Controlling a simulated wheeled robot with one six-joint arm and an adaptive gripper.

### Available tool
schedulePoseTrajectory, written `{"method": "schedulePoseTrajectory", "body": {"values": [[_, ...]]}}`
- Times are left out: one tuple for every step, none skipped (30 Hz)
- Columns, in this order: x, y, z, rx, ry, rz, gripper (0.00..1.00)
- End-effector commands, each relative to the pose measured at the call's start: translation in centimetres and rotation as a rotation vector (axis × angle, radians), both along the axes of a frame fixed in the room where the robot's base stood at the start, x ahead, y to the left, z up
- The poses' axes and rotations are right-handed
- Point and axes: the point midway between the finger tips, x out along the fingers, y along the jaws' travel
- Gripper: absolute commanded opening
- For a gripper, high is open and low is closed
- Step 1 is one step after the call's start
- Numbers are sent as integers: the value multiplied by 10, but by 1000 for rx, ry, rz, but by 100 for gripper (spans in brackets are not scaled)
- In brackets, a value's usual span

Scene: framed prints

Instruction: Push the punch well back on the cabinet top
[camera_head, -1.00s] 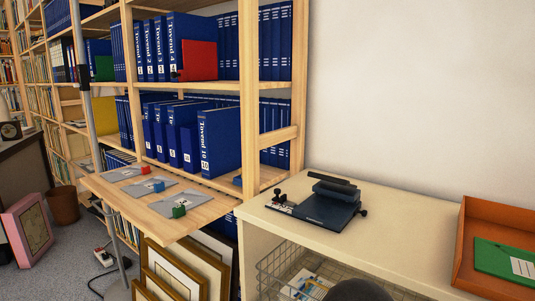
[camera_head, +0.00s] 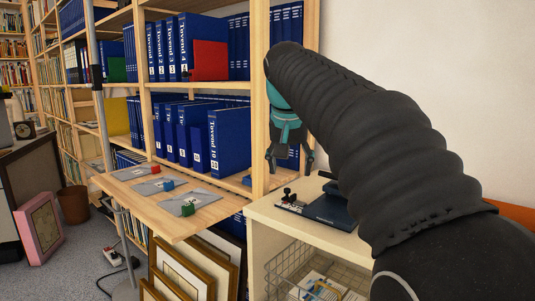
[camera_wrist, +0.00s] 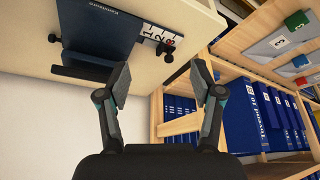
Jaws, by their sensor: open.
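The punch (camera_head: 330,211) is a dark blue hole punch with black knobs and a numbered strip. It lies on the cream cabinet top (camera_head: 312,236), partly hidden behind my arm in the head view. In the wrist view the punch (camera_wrist: 98,30) is at the upper left on the cabinet top (camera_wrist: 35,22). My gripper (camera_head: 291,164) is raised above and behind the punch, in front of the shelf post. In the wrist view my gripper (camera_wrist: 160,82) has its fingers apart with nothing between them, and it does not visibly touch the punch.
Shelves of blue binders (camera_head: 230,140) stand left of the cabinet. A wooden pull-out board (camera_head: 180,222) holds grey cards with coloured blocks. A wire basket (camera_head: 300,275) is under the top. An orange tray (camera_head: 512,214) is mostly hidden by my arm.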

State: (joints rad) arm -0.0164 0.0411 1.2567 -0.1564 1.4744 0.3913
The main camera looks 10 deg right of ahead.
Motion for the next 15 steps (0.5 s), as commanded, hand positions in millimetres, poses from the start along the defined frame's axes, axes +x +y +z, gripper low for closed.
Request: {"method": "schedulePoseTrajectory", "body": {"values": [[15, -1, 3, 0, 3, -22, 66], [22, -2, 5, 1, 4, -37, 66], [29, -2, 8, 2, 4, -52, 66], [33, -3, 10, 2, 5, -64, 66], [38, -3, 11, 3, 6, -75, 66], [42, -4, 13, 3, 5, -86, 66], [45, -4, 13, 2, 7, -94, 66], [47, -5, 14, 3, 6, -100, 66], [49, -5, 15, 4, 7, -106, 66], [50, -5, 16, 4, 7, -109, 66], [51, -5, 16, 4, 8, -113, 66], [52, -5, 16, 4, 8, -115, 66], [52, -5, 16, 4, 8, -115, 66], [52, -5, 16, 4, 8, -116, 66], [52, -5, 16, 4, 8, -116, 66]]}}
